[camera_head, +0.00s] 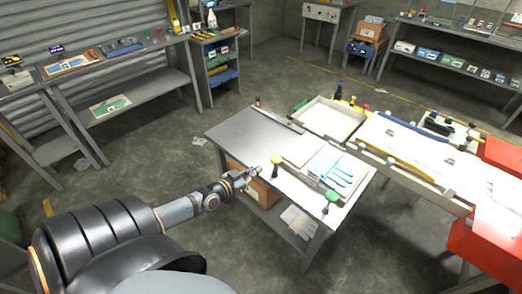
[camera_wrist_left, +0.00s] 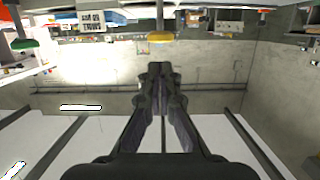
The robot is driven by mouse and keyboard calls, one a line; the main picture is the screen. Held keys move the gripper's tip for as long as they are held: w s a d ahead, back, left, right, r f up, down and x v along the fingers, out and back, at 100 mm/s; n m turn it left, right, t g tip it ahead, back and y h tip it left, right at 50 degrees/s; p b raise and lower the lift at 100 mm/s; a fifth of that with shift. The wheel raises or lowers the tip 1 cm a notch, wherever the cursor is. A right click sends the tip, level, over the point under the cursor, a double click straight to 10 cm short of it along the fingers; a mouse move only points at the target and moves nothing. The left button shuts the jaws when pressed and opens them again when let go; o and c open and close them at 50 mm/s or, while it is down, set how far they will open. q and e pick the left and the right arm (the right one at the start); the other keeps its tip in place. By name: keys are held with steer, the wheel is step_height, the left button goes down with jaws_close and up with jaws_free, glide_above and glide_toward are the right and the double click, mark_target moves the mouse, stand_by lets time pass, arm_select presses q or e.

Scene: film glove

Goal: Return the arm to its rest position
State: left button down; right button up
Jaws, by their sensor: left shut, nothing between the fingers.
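My left gripper (camera_head: 252,174) is at the end of my left arm, which reaches in from the lower left in the head view. It is at the near left edge of the grey work table (camera_head: 238,131), beside a yellow-topped knob (camera_head: 277,159). Its fingers are together with nothing between them; the closed fingertips also show in the left wrist view (camera_wrist_left: 158,70). I cannot tell its exact height against the table top. My right arm and gripper are not in view.
The table carries a pale tray (camera_head: 330,117), blue-fingered gloves (camera_head: 340,172) and a green-topped knob (camera_head: 331,196). A cardboard box (camera_head: 262,192) is under the table top. Red bins (camera_head: 486,240) stand at the right. The floor (camera_head: 150,180) left of the table is mostly clear.

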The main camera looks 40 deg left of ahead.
arm_select(q)
steer(key=shift+s+f, duration=0.1)
stand_by(0.5)
steer(key=s+a+f+g+y, duration=0.15)
steer(key=s+f, duration=0.25)
steer(key=f, duration=0.4)
steer(key=s+a+f+n+g, duration=0.1)
steer(key=s+f+g, duration=0.2)
steer(key=s+f, duration=0.35)
steer(key=s+a+f+g+y, duration=0.1)
steer(key=s+a+f+g, duration=0.15)
steer(key=f, duration=0.75)
steer(key=s+d+f+g, duration=0.2)
steer(key=s+d+f, duration=0.3)
steer(key=s, duration=0.3)
steer(key=s+d+f+g, duration=0.2)
steer(key=s+d+f, duration=0.3)
steer(key=s, duration=0.4)
steer(key=s+d+f+g, duration=0.3)
steer(key=s+d+f, duration=0.2)
steer(key=s+f, duration=0.2)
steer(key=shift+s+f+m+h, duration=0.3)
steer(key=shift+s+h, duration=0.05)
steer(key=shift+s, duration=0.4)
